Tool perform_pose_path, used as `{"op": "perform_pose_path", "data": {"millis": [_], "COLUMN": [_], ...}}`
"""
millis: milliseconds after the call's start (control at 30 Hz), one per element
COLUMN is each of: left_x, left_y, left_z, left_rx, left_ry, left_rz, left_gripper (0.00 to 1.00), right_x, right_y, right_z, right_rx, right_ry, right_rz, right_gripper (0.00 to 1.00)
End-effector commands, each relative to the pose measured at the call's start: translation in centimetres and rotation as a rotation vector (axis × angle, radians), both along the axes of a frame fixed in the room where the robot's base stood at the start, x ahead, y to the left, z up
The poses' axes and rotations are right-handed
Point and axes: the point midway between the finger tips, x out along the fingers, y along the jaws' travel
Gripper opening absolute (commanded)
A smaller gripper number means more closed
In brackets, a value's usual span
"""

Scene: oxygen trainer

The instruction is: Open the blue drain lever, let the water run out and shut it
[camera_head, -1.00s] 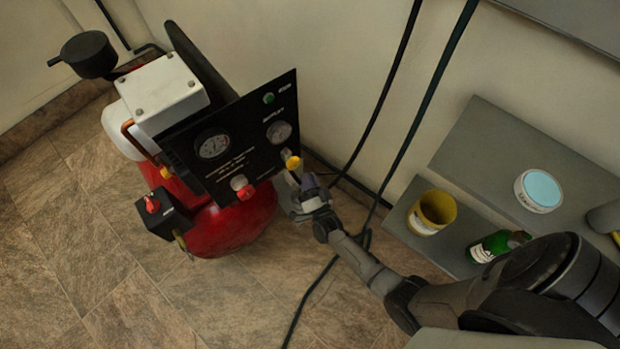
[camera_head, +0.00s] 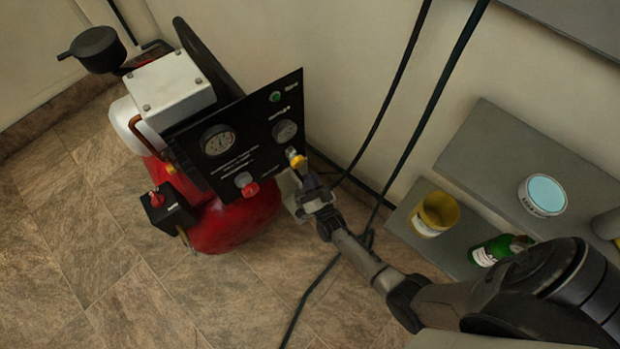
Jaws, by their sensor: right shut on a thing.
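The red compressor (camera_head: 238,222) stands on the floor at the left, with a black gauge panel (camera_head: 240,135) on its front. I cannot make out the blue drain lever. My right gripper (camera_head: 302,189) is at the right side of the compressor, low beside the panel's right edge and just below a yellow knob (camera_head: 297,160). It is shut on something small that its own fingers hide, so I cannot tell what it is. No running water can be made out. My left gripper is out of view.
A red knob (camera_head: 248,187) sits low on the panel, and a black box with a red switch (camera_head: 157,199) is at the left. Cables hang behind my right arm. Grey steps at the right hold a yellow pot (camera_head: 434,215), a green bottle (camera_head: 492,249) and a round tin (camera_head: 541,196).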

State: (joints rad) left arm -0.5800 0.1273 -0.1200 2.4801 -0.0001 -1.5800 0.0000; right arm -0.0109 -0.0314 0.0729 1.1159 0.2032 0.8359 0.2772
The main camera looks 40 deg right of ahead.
Motion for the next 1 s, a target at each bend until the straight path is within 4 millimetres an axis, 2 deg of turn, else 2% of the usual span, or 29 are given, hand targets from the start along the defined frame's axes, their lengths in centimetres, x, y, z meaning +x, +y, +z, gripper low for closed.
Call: {"op": "perform_pose_path", "data": {"millis": [67, 100, 333, 667, 767, 1000], "left_x": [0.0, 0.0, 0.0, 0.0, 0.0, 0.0], "left_y": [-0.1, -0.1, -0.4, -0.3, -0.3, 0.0], "left_z": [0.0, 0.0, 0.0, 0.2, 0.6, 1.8], "left_rx": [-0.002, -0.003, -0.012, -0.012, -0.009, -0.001], "left_ry": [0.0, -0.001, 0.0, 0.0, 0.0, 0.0], "left_rz": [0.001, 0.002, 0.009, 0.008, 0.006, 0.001], "left_gripper": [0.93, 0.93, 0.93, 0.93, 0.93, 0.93], "right_x": [0.0, 0.0, 0.0, -0.4, -1.4, -5.6], "right_y": [0.0, 0.0, 0.0, 0.1, 0.4, 1.4], "right_z": [0.0, 0.0, 0.0, -0.1, -0.4, -1.9], "right_rx": [0.001, 0.001, 0.001, 0.001, 0.002, 0.002], "right_ry": [-0.001, -0.001, 0.0, 0.002, 0.003, 0.004], "right_rz": [0.0, 0.0, 0.0, 0.0, 0.0, 0.001], "right_gripper": [0.0, 0.2, 0.42, 0.43, 0.43, 0.43]}}
